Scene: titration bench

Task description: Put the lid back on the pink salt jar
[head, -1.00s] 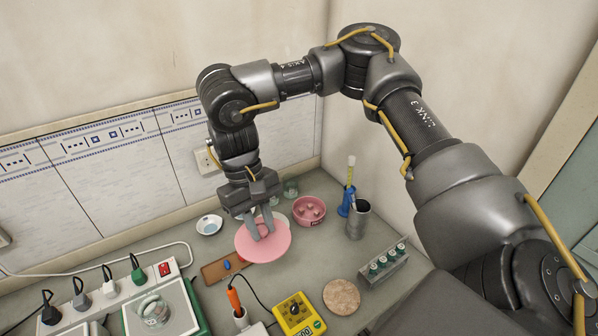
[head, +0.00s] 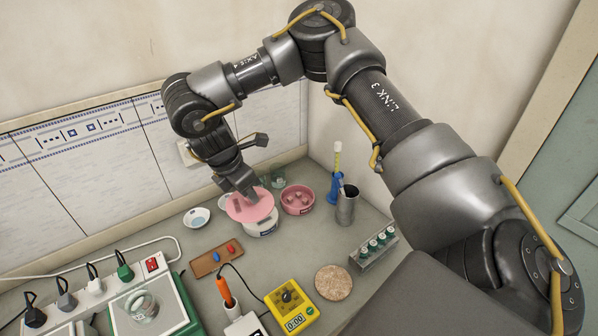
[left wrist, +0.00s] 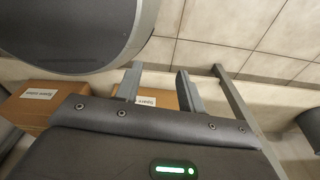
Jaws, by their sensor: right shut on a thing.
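The pink round lid (head: 236,211) is held in my right gripper (head: 250,196), which is shut on it and comes down from above. A white jar with a dark label (head: 264,229) stands on the bench right beneath the lid. The lid covers part of the jar's top and sticks out to the left of it. I cannot tell whether lid and jar touch. In the left wrist view my left gripper (left wrist: 157,88) has its fingers apart with nothing between them, away from the bench.
Right of the jar is a pink bowl (head: 297,201) with round lumps. A small white dish (head: 197,218) stands left. Nearby are a metal cup (head: 347,206), a vial rack (head: 375,251), a yellow timer (head: 292,306), a cork disc (head: 333,283) and a brown board (head: 217,259).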

